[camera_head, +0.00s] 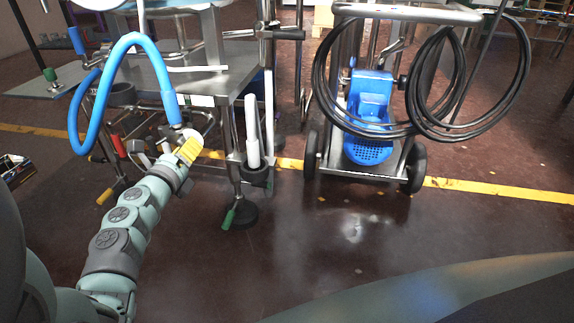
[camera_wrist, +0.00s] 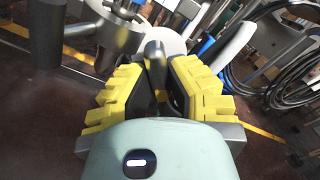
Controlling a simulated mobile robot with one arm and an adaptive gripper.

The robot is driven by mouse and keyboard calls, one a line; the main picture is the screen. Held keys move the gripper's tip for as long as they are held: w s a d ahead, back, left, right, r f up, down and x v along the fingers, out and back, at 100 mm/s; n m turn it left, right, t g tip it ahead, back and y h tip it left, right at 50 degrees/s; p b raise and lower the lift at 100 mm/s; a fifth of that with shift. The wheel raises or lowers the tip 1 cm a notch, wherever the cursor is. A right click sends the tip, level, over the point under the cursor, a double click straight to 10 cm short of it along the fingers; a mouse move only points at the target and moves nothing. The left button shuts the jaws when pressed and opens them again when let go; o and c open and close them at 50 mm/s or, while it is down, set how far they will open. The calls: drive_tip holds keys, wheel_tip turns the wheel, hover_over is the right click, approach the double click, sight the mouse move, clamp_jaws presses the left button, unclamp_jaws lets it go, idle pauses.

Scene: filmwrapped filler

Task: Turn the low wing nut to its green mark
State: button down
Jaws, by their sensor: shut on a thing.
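My gripper (camera_head: 187,150) is at the lower part of the steel machine frame, left of centre in the head view. In the wrist view its yellow-padded fingers (camera_wrist: 155,95) close around a narrow grey, round-ended piece (camera_wrist: 154,58). This piece looks like a wing of the low wing nut, but the fingers hide most of it. A pale round part lies just behind it. I cannot make out the green mark at the nut in either view.
A blue hose (camera_head: 157,62) arches down close to my gripper. Red and orange handled levers (camera_head: 118,146) stand left of it. A green-tipped lever (camera_head: 229,217) is at the frame's foot. A cart with a blue pump (camera_head: 369,100) stands right; the floor in front is clear.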

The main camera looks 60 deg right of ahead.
drive_tip(key=shift+f+m+b, duration=0.2)
drive_tip(key=shift+m+b, duration=0.25)
drive_tip(key=shift+m, duration=0.25)
drive_tip(key=shift+r, duration=0.1)
drive_tip(key=c, duration=0.9)
unclamp_jaws()
drive_tip(key=shift+r, duration=0.1)
drive_tip(key=v, duration=1.2)
